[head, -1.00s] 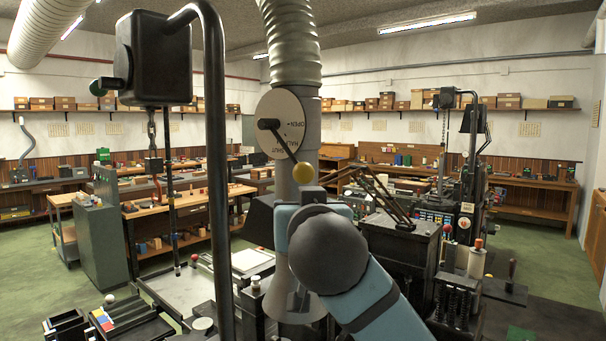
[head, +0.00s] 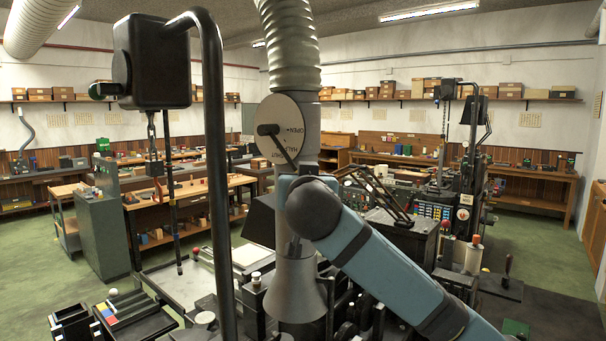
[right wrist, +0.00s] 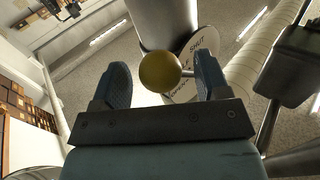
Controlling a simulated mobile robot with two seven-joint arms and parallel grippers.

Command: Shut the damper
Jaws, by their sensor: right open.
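The damper is a round pale plate (head: 283,112) on the grey vertical duct, lettered OPEN, HALF and SHUT. Its dark lever (head: 283,149) slopes down and right from the pivot across the lettering. My right arm hides the lever's knob in the head view. In the right wrist view the yellow ball knob (right wrist: 160,72) sits between the two fingers of my right gripper (right wrist: 162,80), with a gap visible on each side. The fingers are open. The plate (right wrist: 192,62) shows behind the knob there. My left gripper is out of view.
A thick black curved pipe (head: 214,120) and a hanging black box (head: 152,62) stand left of the duct. A flared grey hood (head: 297,297) is below. A black machine (head: 400,235) stands close on the right.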

